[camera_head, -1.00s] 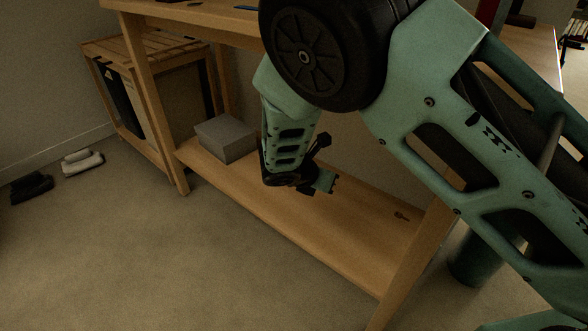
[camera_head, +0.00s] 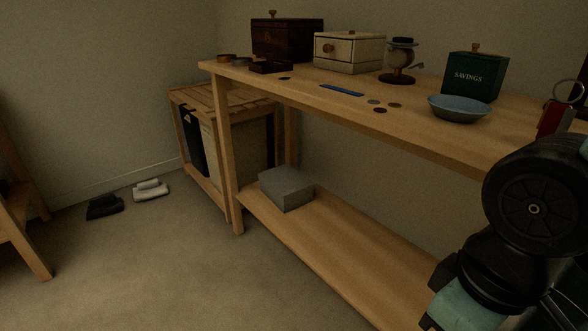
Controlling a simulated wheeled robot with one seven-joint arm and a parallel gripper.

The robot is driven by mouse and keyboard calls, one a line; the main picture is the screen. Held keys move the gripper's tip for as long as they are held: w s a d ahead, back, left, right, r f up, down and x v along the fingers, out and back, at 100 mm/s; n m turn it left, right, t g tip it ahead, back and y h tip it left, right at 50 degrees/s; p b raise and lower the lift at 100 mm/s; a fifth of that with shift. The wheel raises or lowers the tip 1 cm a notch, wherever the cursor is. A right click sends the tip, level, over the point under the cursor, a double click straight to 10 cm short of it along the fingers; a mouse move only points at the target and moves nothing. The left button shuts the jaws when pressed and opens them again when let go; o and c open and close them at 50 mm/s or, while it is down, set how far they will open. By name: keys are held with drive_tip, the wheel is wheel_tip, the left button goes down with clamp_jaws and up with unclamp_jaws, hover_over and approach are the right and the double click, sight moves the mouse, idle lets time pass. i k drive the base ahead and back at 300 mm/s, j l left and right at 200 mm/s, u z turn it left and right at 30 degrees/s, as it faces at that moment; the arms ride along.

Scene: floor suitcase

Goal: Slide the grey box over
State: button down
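The grey box (camera_head: 286,188) sits on the lower shelf (camera_head: 330,244) of the wooden table, at the shelf's left end near the table's left leg. It is a plain closed block with its top and two sides in view. Nothing touches it from above. My arm shows at the right edge, in front of the table. My gripper is out of the picture, so its fingers are hidden from me.
The tabletop (camera_head: 420,112) holds a dark wooden box (camera_head: 285,39), a white drawer box (camera_head: 349,52), a green savings box (camera_head: 474,75) and a blue bowl (camera_head: 459,108). A slatted wooden unit (camera_head: 215,98) stands left. Shoes (camera_head: 150,190) lie on the floor. The shelf right of the grey box is clear.

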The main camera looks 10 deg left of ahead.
sight(288, 189)
drive_tip(key=i+j+z, duration=0.1)
drive_tip(key=j, duration=0.4)
drive_tip(key=i+j+z, duration=0.1)
drive_tip(key=i+j, duration=0.15)
drive_tip(key=j, duration=0.2)
drive_tip(key=i+j+z, duration=0.1)
drive_tip(key=j, duration=0.4)
drive_tip(key=i+j+z, duration=0.1)
drive_tip(key=j, duration=0.45)
drive_tip(key=i+j+z, duration=0.1)
drive_tip(key=j, duration=0.4)
drive_tip(key=i+j+z, duration=0.1)
drive_tip(key=j, duration=0.25)
drive_tip(key=i+j, duration=0.2)
drive_tip(key=j, duration=0.2)
drive_tip(key=i+j+z, duration=0.15)
drive_tip(key=j, duration=0.25)
drive_tip(key=i+j+z, duration=0.1)
drive_tip(key=j, duration=0.25)
drive_tip(key=i, duration=0.2)
